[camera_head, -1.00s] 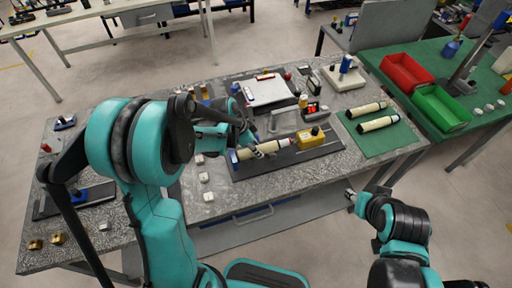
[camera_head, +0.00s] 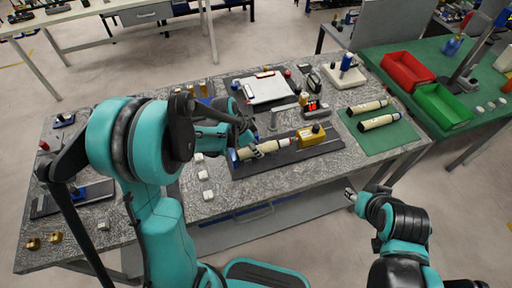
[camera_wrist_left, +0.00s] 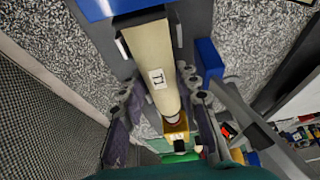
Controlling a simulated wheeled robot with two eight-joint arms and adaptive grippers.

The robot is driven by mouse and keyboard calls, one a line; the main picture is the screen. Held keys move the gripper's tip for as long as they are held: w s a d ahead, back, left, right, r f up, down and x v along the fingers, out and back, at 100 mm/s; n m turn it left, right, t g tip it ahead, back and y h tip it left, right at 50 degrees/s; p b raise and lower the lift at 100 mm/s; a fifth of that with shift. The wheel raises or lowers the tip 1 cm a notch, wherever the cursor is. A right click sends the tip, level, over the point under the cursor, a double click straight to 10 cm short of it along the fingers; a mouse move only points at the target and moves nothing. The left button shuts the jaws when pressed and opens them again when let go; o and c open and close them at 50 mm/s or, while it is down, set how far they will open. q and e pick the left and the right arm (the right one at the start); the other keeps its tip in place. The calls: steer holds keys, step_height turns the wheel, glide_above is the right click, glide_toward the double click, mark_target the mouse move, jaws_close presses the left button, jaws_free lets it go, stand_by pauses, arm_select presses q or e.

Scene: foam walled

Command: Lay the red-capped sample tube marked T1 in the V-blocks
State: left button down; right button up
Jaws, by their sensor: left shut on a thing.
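The sample tube marked T1 (camera_wrist_left: 157,78) is a cream cylinder. In the left wrist view its label faces the camera, and the tube runs between the fingers of my left gripper (camera_wrist_left: 160,105), which is shut on it. In the head view the tube (camera_head: 265,148) lies level over the left part of a dark base plate (camera_head: 270,165), with my left gripper (camera_head: 250,141) over it. Blue pieces (camera_wrist_left: 208,62) show beside and beyond the tube. Whether it rests in the V-blocks I cannot tell. My right gripper (camera_head: 350,194) is in front of the table, away from the tube.
A yellow block (camera_head: 312,135) sits on the base plate right of the tube. Two similar cream tubes (camera_head: 370,107) lie on a green mat (camera_head: 385,140). A white tray (camera_head: 267,90) is behind. Small white blocks (camera_head: 203,175) stand to the left. Red and green bins (camera_head: 443,106) are at the right.

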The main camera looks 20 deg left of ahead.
arm_select(q)
steer(key=shift+f, duration=0.15)
steer(key=c, duration=1)
jaws_free()
steer(key=v, duration=1.2)
steer(key=shift+d, duration=0.1)
